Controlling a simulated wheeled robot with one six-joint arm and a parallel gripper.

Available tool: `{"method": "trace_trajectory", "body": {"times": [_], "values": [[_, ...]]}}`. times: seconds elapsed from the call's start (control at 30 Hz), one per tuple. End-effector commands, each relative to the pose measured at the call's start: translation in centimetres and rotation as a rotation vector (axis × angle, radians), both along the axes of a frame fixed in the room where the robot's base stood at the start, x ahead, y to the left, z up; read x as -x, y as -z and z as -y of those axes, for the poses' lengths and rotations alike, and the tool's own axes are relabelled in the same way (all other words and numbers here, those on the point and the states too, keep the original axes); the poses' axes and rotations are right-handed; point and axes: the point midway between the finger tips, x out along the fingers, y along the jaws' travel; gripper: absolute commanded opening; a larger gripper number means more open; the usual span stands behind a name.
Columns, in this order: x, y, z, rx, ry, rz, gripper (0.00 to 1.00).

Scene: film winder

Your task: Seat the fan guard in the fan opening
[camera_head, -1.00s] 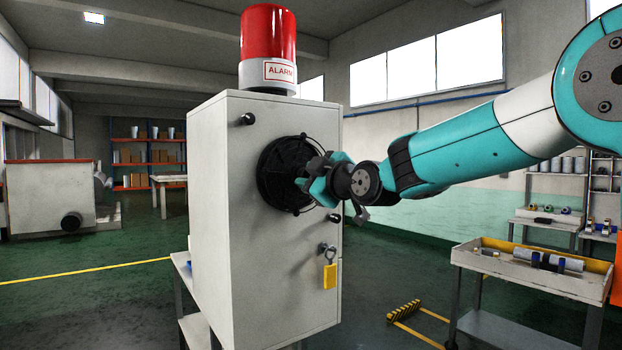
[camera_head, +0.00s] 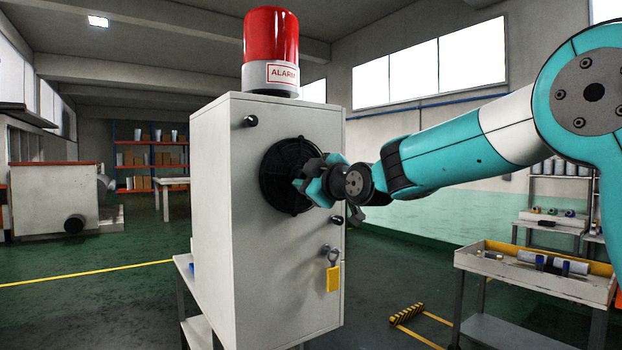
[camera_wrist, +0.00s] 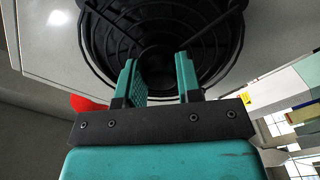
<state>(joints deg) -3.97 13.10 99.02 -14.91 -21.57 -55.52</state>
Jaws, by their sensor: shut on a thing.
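The black round fan guard (camera_head: 283,178) is at the front face of the pale grey cabinet (camera_head: 230,240), over the place of the fan opening. It also shows in the wrist view (camera_wrist: 215,40), with its rings and dark hub. My gripper (camera_head: 312,182) is against the middle of the guard. In the wrist view my gripper's teal fingers (camera_wrist: 159,72) reach to the guard's centre and are shut on a part of it. The guard hides the opening, and I cannot tell whether its rim is flush with the cabinet face.
A red alarm lamp (camera_head: 271,50) stands on the cabinet. Black knobs (camera_head: 249,121) and a yellow padlock tag (camera_head: 333,278) stick out from its front. A cart with a tray (camera_head: 530,277) stands at the right.

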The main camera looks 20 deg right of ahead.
Motion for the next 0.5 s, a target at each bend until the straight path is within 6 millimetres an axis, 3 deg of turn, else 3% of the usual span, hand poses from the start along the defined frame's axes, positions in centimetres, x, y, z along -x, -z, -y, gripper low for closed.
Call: {"method": "trace_trajectory", "body": {"times": [0.13, 0.17, 0.3, 0.5], "values": [[-0.51, -0.02, -0.20, 0.000, -0.001, -0.001, 0.08], [-0.55, -0.01, -0.21, 0.000, 0.000, 0.000, 0.35], [-0.50, 0.01, -0.17, 0.000, 0.000, 0.000, 0.63], [-0.51, 0.06, -0.16, 0.000, 0.000, -0.001, 0.63]]}}
